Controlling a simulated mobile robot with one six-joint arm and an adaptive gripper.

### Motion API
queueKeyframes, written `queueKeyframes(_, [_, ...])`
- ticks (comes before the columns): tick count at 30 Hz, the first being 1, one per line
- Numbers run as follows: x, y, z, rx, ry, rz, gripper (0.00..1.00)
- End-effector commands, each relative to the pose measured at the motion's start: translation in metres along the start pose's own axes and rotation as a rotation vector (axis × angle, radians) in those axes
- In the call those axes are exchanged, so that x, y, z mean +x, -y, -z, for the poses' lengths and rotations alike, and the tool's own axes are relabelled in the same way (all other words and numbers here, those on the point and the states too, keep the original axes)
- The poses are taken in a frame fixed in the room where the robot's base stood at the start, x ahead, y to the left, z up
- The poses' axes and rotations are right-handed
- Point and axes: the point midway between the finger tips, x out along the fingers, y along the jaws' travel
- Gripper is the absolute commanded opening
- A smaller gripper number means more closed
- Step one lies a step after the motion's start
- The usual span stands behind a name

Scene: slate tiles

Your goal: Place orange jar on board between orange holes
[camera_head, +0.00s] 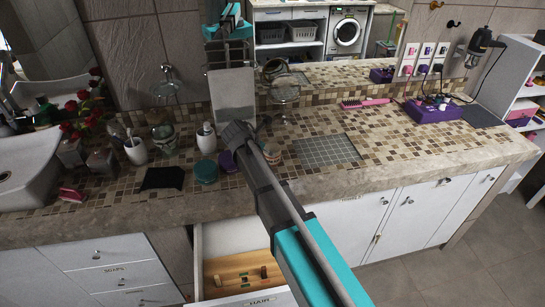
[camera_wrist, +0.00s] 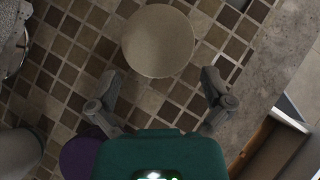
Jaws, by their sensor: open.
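No jar shows as clearly orange. A pale tan round jar top (camera_wrist: 158,40) lies ahead of my gripper (camera_wrist: 162,88) in the wrist view. My gripper is open and empty, its fingers spread below the round top and apart from it. In the head view a brownish jar (camera_head: 272,153) stands on the counter just right of my arm's end; my fingertips are hidden there. A wooden board (camera_head: 220,274) lies in the open drawer labelled HAIR, with several small items on it. Its hole colours are too small to tell, and my arm covers its right side.
A purple jar (camera_head: 228,161) and a teal jar (camera_head: 205,171) stand left of my arm, with a soap bottle (camera_head: 206,138) behind. A grey tiled mat (camera_head: 327,151) lies to the right. A purple box (camera_head: 434,109) stands further right. The stone counter edge (camera_head: 130,212) lies above the drawer.

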Motion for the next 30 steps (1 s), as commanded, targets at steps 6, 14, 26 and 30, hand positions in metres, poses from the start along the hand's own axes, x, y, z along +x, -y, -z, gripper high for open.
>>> queueKeyframes(6, [0.000,0.000,0.000,0.000,0.000,0.000,1.00])
queueKeyframes(14, [0.005,-0.001,0.001,0.000,0.000,0.000,1.00])
queueKeyframes(26, [0.041,-0.002,0.001,0.000,0.000,0.000,1.00])
queueKeyframes(30, [0.049,-0.002,0.000,0.000,0.000,0.000,1.00])
